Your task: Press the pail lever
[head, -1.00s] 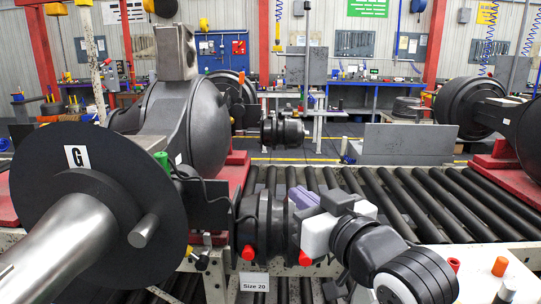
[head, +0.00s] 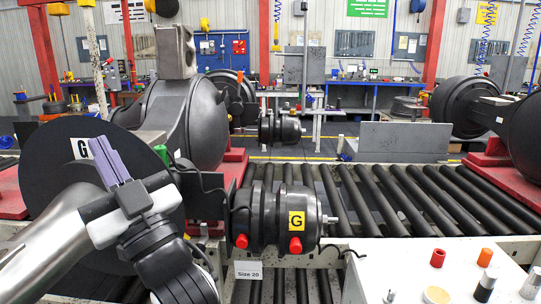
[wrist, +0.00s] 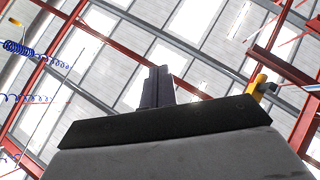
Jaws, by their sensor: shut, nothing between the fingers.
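My gripper (head: 101,150) is in the lower left of the head view, its purple-grey fingers pointing up and together, with nothing between them. The fingers also show shut in the wrist view (wrist: 157,86), against the roof. The gripper is in front of a large black disc (head: 50,165) with a white G label, which it partly covers. I cannot make out a pail or its lever in either view. A dark grey canister (head: 268,212) with a yellow G label and red caps sits right of the gripper, apart from it.
A Size 20 sign (head: 249,270) hangs below the canister. A roller conveyor (head: 400,200) runs to the right. A pale table (head: 405,265) at front right holds small red, orange, black and white pieces. A large axle housing (head: 195,120) stands behind the disc.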

